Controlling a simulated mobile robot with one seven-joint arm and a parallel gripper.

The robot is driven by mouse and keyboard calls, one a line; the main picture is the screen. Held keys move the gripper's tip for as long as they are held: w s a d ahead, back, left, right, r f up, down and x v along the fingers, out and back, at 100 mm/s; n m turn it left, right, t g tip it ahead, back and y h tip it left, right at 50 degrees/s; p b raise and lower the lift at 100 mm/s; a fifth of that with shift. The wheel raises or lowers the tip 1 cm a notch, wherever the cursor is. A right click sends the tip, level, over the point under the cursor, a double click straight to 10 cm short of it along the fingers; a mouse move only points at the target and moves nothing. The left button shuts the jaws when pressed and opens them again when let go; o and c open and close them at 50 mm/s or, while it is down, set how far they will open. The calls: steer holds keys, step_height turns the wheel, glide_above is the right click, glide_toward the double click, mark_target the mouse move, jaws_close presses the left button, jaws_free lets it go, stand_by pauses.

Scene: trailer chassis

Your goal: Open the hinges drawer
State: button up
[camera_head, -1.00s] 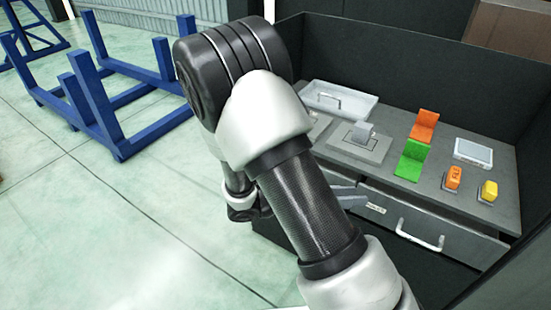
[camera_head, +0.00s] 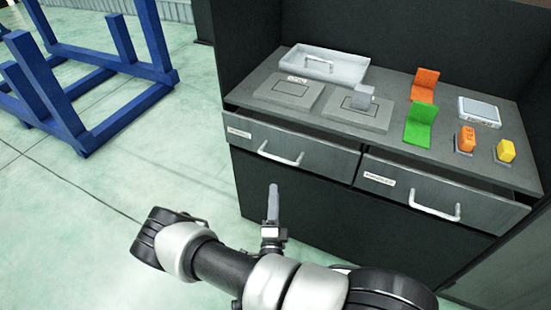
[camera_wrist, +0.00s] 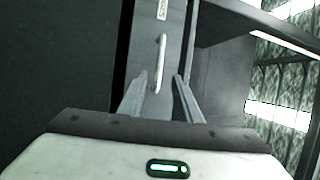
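The cabinet has two grey drawers side by side under its worktop. The left drawer (camera_head: 325,161) has a silver bar handle (camera_head: 281,156) and a small label, too small to read in the head view. The right drawer (camera_head: 480,206) has a similar handle (camera_head: 435,207) and label. My gripper (camera_head: 273,200) is in front of the cabinet, below the left drawer's handle in the picture. In the wrist view, my gripper (camera_wrist: 156,97) is open and empty, with a drawer handle (camera_wrist: 160,62) ahead, between the lines of its fingers. A partly cut-off label (camera_wrist: 163,10) shows beyond it.
The worktop (camera_head: 330,125) carries a grey tray (camera_head: 322,64), flat plates, an orange bracket (camera_head: 425,85), a green bracket (camera_head: 420,125), a scale-like box (camera_head: 479,112) and small orange and yellow blocks. Blue frames (camera_head: 85,75) stand at left on open floor.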

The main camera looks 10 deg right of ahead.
mark_target(276, 158)
steer(key=b+x, duration=0.2)
steer(key=x, duration=1.2)
steer(key=shift+w+d+r, duration=0.15)
steer(key=shift+w, duration=0.2)
jaws_close()
